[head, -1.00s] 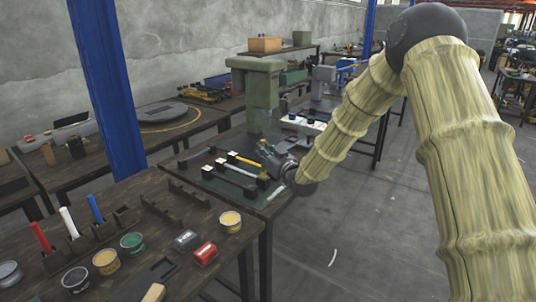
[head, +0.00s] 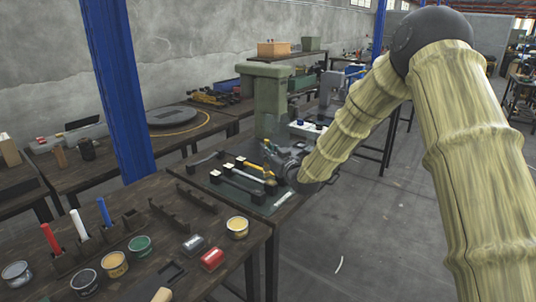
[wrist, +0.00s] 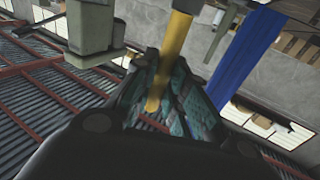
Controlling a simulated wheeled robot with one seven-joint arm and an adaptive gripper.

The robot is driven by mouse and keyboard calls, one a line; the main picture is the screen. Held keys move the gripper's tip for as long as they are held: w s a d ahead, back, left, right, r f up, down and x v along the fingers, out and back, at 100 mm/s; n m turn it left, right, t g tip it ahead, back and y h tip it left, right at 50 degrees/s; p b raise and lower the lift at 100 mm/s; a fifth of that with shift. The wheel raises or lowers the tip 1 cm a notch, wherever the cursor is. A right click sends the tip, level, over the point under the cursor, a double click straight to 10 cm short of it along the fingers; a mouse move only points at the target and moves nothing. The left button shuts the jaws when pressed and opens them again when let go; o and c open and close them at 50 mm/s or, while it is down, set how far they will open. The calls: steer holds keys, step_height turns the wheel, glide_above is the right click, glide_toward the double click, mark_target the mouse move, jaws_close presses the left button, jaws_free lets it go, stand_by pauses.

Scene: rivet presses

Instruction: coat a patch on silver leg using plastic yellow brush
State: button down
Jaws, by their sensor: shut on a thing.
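The silver leg (head: 246,182) lies across black supports on the press table in the head view. A brass-yellow leg (head: 257,170) and a dark leg (head: 205,161) lie behind it. My gripper (head: 277,173) is low at the right end of these legs. In the wrist view, its finger pads are shut on the yellow brush (wrist: 167,76), whose handle runs up and out of the picture. The brush's bristle end does not show clearly. I cannot tell whether the brush touches the silver leg.
On the near table, red (head: 50,237), white (head: 79,224) and blue (head: 104,211) handles stand in a holder. Several tins, including a green one (head: 140,246), and a red block (head: 211,259) stand in front. A green press (head: 268,95) rises behind the legs. A blue post (head: 120,90) stands at left.

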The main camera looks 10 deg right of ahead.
mark_target(268, 140)
steer(key=shift+r+p, duration=0.85)
steer(key=shift+r, duration=1.2)
steer(key=shift+r, duration=0.1)
steer(key=shift+r+p, duration=0.7)
steer(key=shift+r, duration=0.7)
steer(key=shift+a+p, duration=0.15)
steer(key=shift+p, duration=0.25)
steer(key=shift+a+f+p, duration=0.1)
steer(key=shift+p, duration=0.7)
